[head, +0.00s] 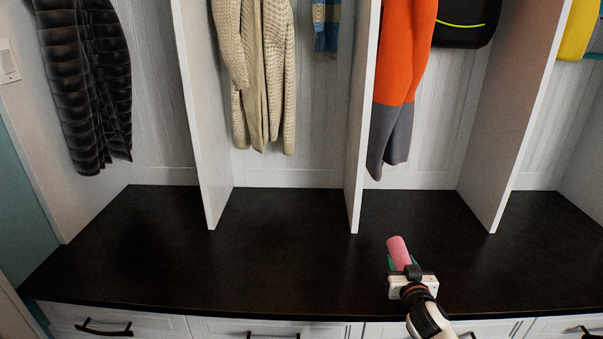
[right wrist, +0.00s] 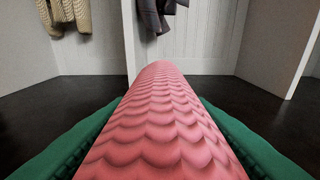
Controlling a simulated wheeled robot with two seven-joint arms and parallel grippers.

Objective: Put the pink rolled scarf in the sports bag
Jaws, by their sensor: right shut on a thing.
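The pink rolled scarf (head: 398,250) is in my right gripper (head: 408,268), over the front part of the dark bench top. In the right wrist view the scarf (right wrist: 155,125) fills the middle, pointing away from the camera, with a scalloped knit texture. Green finger pads (right wrist: 55,147) press on it from both sides. I cannot tell whether the scarf touches the bench. My left gripper is not in view.
The dark bench top (head: 270,240) is otherwise bare. White upright dividers (head: 362,120) split it into bays. A black puffer jacket (head: 85,85), a beige cardigan (head: 255,75), an orange and grey garment (head: 398,85) and a black bag-like item (head: 465,22) hang above. Drawers (head: 125,322) lie below.

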